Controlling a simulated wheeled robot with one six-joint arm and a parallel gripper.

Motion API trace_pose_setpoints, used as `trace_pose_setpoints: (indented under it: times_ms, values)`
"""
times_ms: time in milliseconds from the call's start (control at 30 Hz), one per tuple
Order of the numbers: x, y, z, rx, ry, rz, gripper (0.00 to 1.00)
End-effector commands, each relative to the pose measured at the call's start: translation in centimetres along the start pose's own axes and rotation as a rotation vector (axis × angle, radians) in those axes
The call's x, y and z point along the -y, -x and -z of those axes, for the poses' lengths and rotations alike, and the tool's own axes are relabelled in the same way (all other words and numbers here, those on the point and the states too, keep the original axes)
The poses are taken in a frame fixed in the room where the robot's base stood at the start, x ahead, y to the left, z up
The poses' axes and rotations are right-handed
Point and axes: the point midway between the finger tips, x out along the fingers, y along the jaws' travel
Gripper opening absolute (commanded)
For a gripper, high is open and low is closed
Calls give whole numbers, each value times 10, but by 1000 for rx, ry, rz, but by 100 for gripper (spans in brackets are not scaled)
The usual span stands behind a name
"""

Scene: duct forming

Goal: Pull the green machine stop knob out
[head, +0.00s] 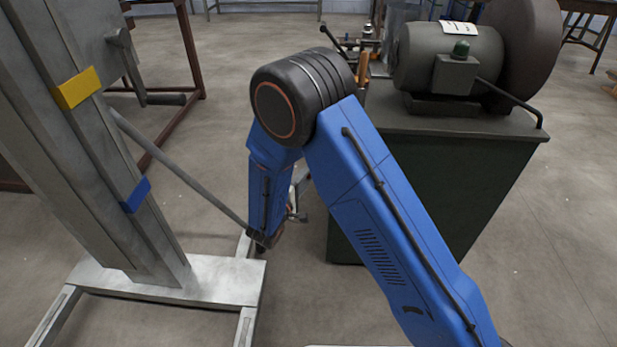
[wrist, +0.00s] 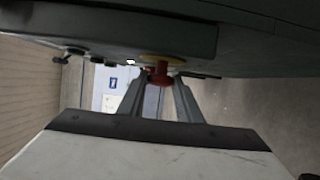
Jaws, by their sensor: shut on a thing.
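A red stop knob (wrist: 159,80) with a yellow collar (wrist: 160,58) shows in the wrist view, on the dark panel of the green machine (wrist: 110,45). My gripper (wrist: 160,82) has one finger on each side of the knob and is shut on it. The knob appears close to its collar. In the head view the green machine (head: 430,185) stands right of centre with a motor on top. The knob and my fingertips cannot be made out in the head view; my blue arm reaches down at the machine's left side.
A grey metal column (head: 110,150) on a wide flat base stands at the left, with a long slanted rod (head: 180,165) reaching close to my arm's lower end. Open floor lies at the right.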

Motion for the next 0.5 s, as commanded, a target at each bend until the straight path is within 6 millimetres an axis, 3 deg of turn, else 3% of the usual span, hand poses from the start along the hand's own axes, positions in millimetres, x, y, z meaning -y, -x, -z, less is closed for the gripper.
trace_pose_setpoints:
  times_ms: [100,133,200,500]
  values:
    - [0,1,3,-7,-1,1,0]
    - [0,1,3,-7,-2,1,34]
    - [0,1,3,-7,-2,1,49]
    - [0,1,2,-5,-1,0,49]
